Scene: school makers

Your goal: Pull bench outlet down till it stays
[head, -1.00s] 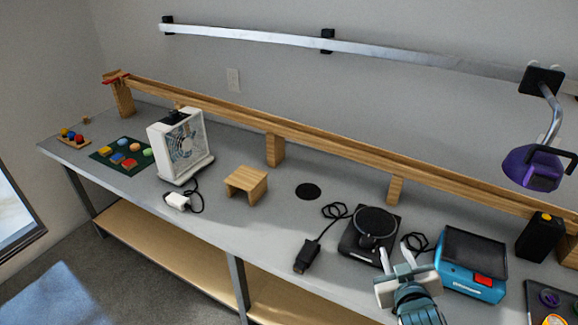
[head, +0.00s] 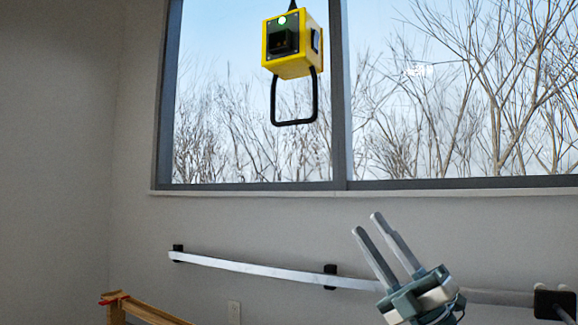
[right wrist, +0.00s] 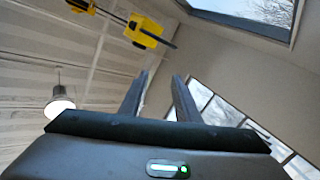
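The bench outlet is a yellow box (head: 291,44) with a dark socket face and a lit green light, hanging on a black cord in front of the window. A black loop handle (head: 296,122) hangs below it. My right gripper (head: 374,224) is lower and to the right of the handle, pointing up, its two fingers apart and nothing between them. In the right wrist view the yellow outlet (right wrist: 143,31) shows up beyond and left of the open fingers (right wrist: 160,80). My left gripper is not in view.
A metal rail (head: 255,271) runs along the wall below the window sill (head: 350,193). The end of a wooden track (head: 140,306) shows at bottom left. The space between my right gripper and the handle looks clear.

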